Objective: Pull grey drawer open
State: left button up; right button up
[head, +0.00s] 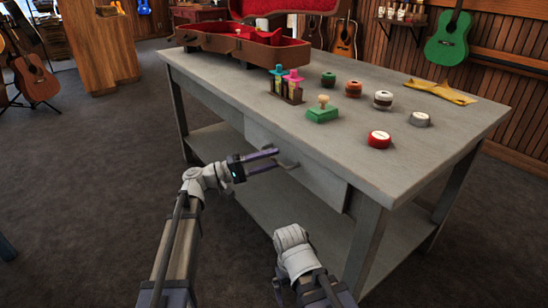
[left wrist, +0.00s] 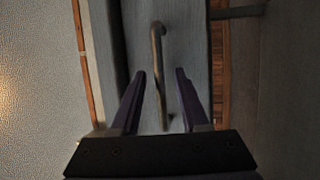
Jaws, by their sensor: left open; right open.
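The grey drawer (head: 310,176) is set under the top of the grey workbench. Its front looks about flush with the bench apron, as far as I can tell. Its handle (head: 290,164) is a thin curved bar, which also shows in the left wrist view (left wrist: 157,50). My left gripper (head: 274,159) is open in front of the drawer. In the left wrist view, the handle runs between its two purple fingers (left wrist: 161,73), with a gap on each side. Only the white joint and links of my right arm show, low in the head view; its fingers are hidden.
On the bench top (head: 230,78) are a red-lined case (head: 245,42), a bottle rack (head: 286,92), a green block with a knob (head: 322,112), several round tins, including a red one (head: 379,139), and a yellow cloth (head: 440,92). A lower shelf (head: 215,143) runs beneath. Dark floor lies open at left.

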pick_arm(q)
jog(key=shift+w+d+r, duration=0.1)
jog(key=shift+w+d, duration=0.05)
jog(key=shift+d, duration=0.45)
grip_shut()
dwell(1.1)
